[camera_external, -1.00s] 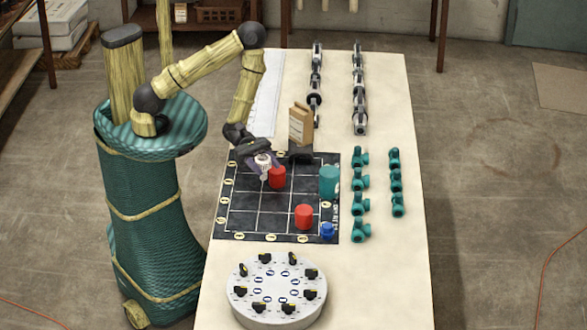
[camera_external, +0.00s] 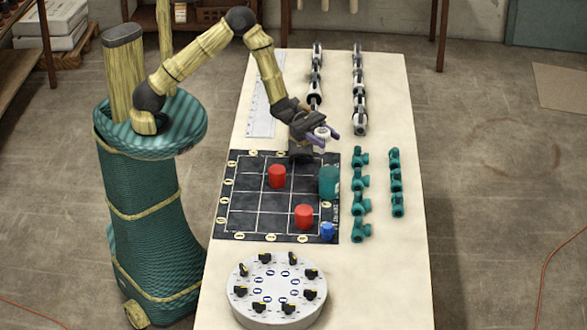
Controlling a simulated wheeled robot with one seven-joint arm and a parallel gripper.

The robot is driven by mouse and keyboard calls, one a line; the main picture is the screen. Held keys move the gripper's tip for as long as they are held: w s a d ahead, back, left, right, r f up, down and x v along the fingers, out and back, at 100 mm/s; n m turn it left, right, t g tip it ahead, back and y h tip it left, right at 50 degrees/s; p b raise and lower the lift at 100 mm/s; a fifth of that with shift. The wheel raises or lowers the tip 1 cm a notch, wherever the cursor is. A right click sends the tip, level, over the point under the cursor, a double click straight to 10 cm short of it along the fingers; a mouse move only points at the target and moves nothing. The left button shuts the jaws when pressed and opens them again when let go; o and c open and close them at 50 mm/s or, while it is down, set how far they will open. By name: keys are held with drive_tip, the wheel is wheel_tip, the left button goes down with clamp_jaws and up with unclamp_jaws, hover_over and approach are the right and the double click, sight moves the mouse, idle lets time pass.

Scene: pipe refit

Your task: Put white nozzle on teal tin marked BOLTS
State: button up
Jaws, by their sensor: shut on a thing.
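My gripper (camera_external: 328,137) is shut on the white nozzle (camera_external: 322,132), a small pale piece between its purple-grey fingers. It is held in the air above the far right part of the black grid mat. The teal tin (camera_external: 329,182) stands upright on the mat's right edge, nearer the camera than my gripper, and the two are apart. Any BOLTS marking on the tin is too small to read. My wrist hides part of the table behind the mat.
On the black grid mat (camera_external: 240,212) stand two red cylinders (camera_external: 277,176) (camera_external: 304,216) and a small blue piece (camera_external: 327,231). Teal pipe fittings (camera_external: 361,205) stand in rows to the right. Grey fittings (camera_external: 360,90) line the far table. A round white dial unit (camera_external: 276,291) sits in front.

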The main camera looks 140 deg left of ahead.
drive_tip(key=a+r, duration=0.1)
drive_tip(key=w+a+r, duration=0.1)
drive_tip(key=shift+a+r+n+y, duration=0.15)
drive_tip(key=shift+a+n+y, duration=0.15)
drive_tip(key=shift+a, duration=0.1)
hover_over(332, 173)
drive_tip(key=shift+w+f+p, duration=0.15)
drive_tip(key=shift+f+p, duration=0.2)
drive_tip(key=shift+f, duration=2.55)
drive_tip(key=shift+f, duration=2.1)
